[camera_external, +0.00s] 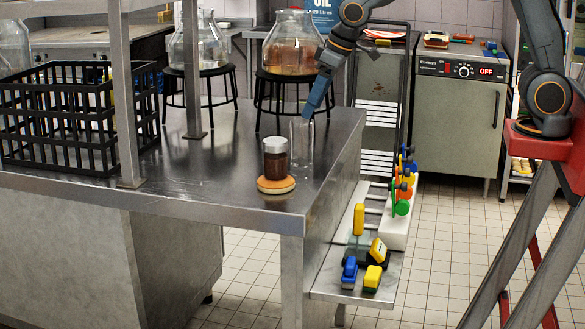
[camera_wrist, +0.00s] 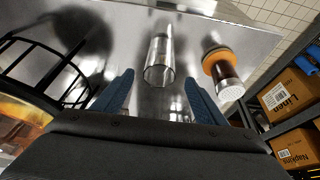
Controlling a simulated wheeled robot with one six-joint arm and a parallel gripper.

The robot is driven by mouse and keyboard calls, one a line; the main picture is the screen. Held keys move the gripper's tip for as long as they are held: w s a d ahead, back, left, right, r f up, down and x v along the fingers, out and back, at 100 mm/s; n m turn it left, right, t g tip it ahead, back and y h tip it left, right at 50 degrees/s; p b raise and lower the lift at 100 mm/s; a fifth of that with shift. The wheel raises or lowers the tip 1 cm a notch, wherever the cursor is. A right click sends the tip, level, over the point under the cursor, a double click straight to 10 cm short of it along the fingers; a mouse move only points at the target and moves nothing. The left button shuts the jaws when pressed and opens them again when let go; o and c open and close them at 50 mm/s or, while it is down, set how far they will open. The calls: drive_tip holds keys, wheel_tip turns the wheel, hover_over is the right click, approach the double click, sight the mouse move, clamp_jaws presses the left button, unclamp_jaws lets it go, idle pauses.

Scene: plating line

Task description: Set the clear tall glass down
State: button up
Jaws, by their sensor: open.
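The clear tall glass (camera_external: 301,150) stands upright on the steel counter (camera_external: 232,182) near its right end. In the wrist view the glass (camera_wrist: 159,58) lies ahead of my fingers, with its round mouth appearing between the fingertips. My gripper (camera_external: 307,113) is at the level of the glass's rim or just above it, pointing down. In the wrist view my gripper's (camera_wrist: 158,78) two blue fingers are spread apart, with a gap on each side of the glass. No contact with the glass is visible.
A dark-filled jar (camera_external: 276,160) stands on an orange round coaster (camera_external: 276,185), close left of the glass. Behind are large flasks (camera_external: 291,42) on black stools. A black crate (camera_external: 75,118) stands at left. A lower shelf (camera_external: 335,282) holds colourful small items.

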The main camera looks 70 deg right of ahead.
drive_tip(key=s+f+g, duration=0.1)
drive_tip(key=s+f, duration=0.2)
drive_tip(key=s, duration=0.4)
drive_tip(key=s+d+f+g, duration=0.1)
drive_tip(key=s+f, duration=0.2)
drive_tip(key=s, duration=0.5)
drive_tip(key=s+f+g, duration=0.1)
drive_tip(key=s+f, duration=0.2)
drive_tip(key=s, duration=0.5)
drive_tip(key=shift+s+d+f+b, duration=0.2)
drive_tip(key=shift+f+b, duration=0.1)
drive_tip(key=shift+f, duration=0.1)
